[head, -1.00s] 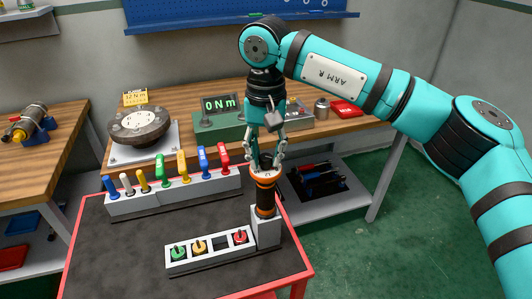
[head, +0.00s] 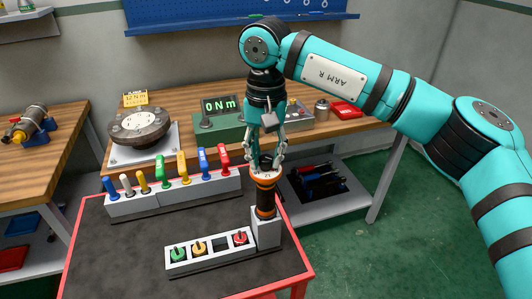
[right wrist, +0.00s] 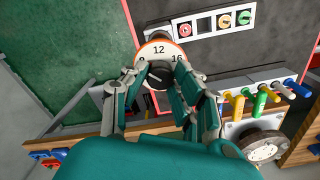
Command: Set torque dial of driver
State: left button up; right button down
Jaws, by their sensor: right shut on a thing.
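The driver (head: 265,197) stands upright in a grey holder at the right side of the red-edged cart. It has a black body, orange rings and a white numbered dial (head: 265,174) on top. In the right wrist view the dial (right wrist: 160,50) shows 12 in the middle, 16 to its right and a partly hidden number to its left. My right gripper (head: 265,165) points down over the driver, its fingers shut on the dark knob (right wrist: 158,76) at the dial's centre. A yellow card (head: 135,97) on the bench reads 12 Nm. My left gripper is not in view.
A rack of coloured-handled tools (head: 172,190) and a tray with green, yellow and red pieces (head: 210,248) stand on the cart (head: 110,250). Behind, the wooden bench holds a round dark fixture (head: 140,127) and a display (head: 219,104) reading 0 Nm.

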aim_at(266, 158)
dwell(0.4)
jog(key=c, duration=1)
grip_release()
notch_tip(266, 158, up, 12)
jog(key=shift+r, duration=0.1)
